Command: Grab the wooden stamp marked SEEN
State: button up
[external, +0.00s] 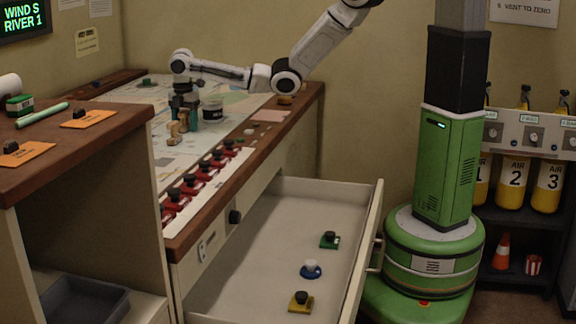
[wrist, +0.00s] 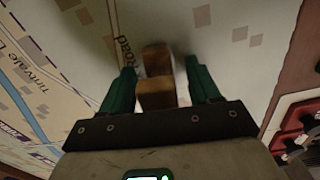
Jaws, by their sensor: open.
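My gripper (external: 184,110) points down over the map-covered console top, its two green fingers apart. In the wrist view, two wooden pieces lie in line between the fingers of my gripper (wrist: 160,72): a nearer wooden block (wrist: 155,96) and a farther one (wrist: 157,60). Each shows a gap to the fingers. In the external view, small wooden stamps (external: 174,129) stand at and just below the fingertips. I cannot read SEEN on any of them, so I cannot tell which stamp is the marked one.
A dark round tin (external: 212,109) stands just right of my gripper. A row of red switches (external: 196,178) runs along the console's front. An open drawer (external: 262,250) holds a few coloured knobbed pieces. The map (external: 150,125) has free room around the stamps.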

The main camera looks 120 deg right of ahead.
jog(key=c, duration=1)
jog(key=shift+c, duration=0.2)
